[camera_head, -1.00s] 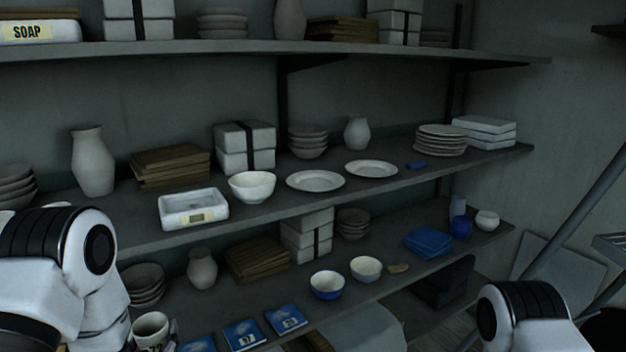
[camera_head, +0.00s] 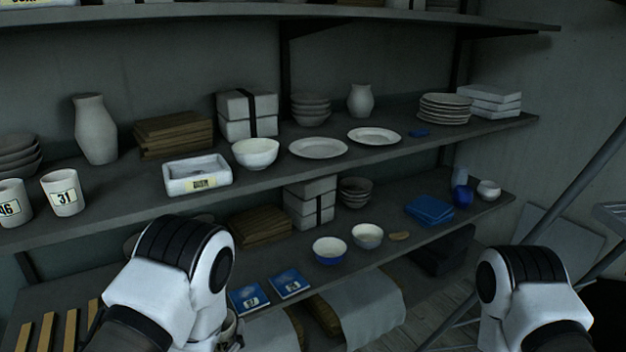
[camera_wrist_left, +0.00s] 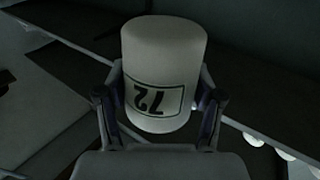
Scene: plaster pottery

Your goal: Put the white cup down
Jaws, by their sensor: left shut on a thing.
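The white cup with a black-framed label "72" (camera_wrist_left: 160,60) fills the middle of the left wrist view. My left gripper (camera_wrist_left: 163,100) is shut on it, with one finger on each side. The label reads upside down in that view. The gripper fingers are hardly visible there. My right arm shows at the lower right of the head view, but its gripper is out of frame.
Two numbered cups, "46" (camera_head: 12,203) and "31" (camera_head: 63,193), stand on the middle shelf (camera_head: 120,222) at the left. Blue number cards (camera_head: 249,300) and (camera_head: 290,284) lie on the lower shelf.

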